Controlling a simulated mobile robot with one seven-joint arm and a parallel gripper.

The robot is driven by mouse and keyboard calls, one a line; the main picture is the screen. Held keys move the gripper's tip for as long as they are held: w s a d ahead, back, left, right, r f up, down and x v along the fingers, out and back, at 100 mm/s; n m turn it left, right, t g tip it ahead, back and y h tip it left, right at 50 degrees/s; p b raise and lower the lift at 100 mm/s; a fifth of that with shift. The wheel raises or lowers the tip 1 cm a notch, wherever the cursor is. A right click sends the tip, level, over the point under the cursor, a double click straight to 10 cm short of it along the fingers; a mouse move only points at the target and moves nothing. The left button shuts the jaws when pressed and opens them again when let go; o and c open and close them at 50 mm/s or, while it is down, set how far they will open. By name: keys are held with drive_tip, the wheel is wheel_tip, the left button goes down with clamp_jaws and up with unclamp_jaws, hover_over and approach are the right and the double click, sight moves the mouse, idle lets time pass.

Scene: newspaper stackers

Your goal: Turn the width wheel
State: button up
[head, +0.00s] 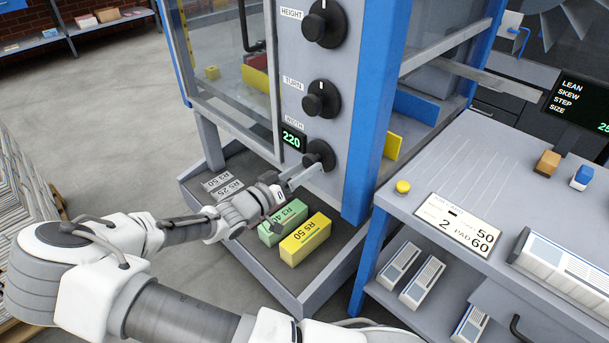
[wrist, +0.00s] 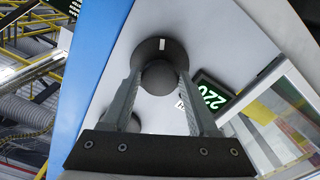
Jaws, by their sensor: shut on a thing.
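The width wheel (head: 322,151) is a dark round knob low on the grey machine panel, under the label WIDTH. In the wrist view the wheel (wrist: 150,50) fills the upper middle, with a white mark at its upper edge and a dark rounded hub in front. My gripper (head: 308,174) reaches it from the lower left in the head view. In the wrist view my gripper (wrist: 160,80) has one finger on each side of the hub and is shut on it. The green display (head: 291,140) beside the wheel reads 220. The fingers partly hide the wheel in the head view.
The TURN knob (head: 321,99) and HEIGHT knob (head: 324,23) sit above on the same panel. A blue post (head: 377,130) stands close on the right. Green (head: 283,222) and yellow (head: 305,240) blocks lie on the tray below my gripper. A side table (head: 440,180) is at right.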

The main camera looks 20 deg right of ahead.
drive_tip(key=shift+w+a+m+b, duration=0.1)
drive_tip(key=shift+w+m+b, duration=0.05)
drive_tip(key=shift+m+b, duration=1.85)
drive_tip(key=shift+w+a+m+b, duration=0.1)
drive_tip(key=shift+m+b, duration=1.3)
drive_tip(key=shift+m, duration=1.1)
drive_tip(key=o, duration=1.4)
drive_tip(key=shift+d, duration=0.1)
drive_tip(key=shift+c, duration=0.2)
drive_tip(key=p+v, duration=0.4)
drive_tip(key=v, duration=1.3)
drive_tip(key=shift+a, duration=0.2)
drive_tip(key=shift+s, duration=0.15)
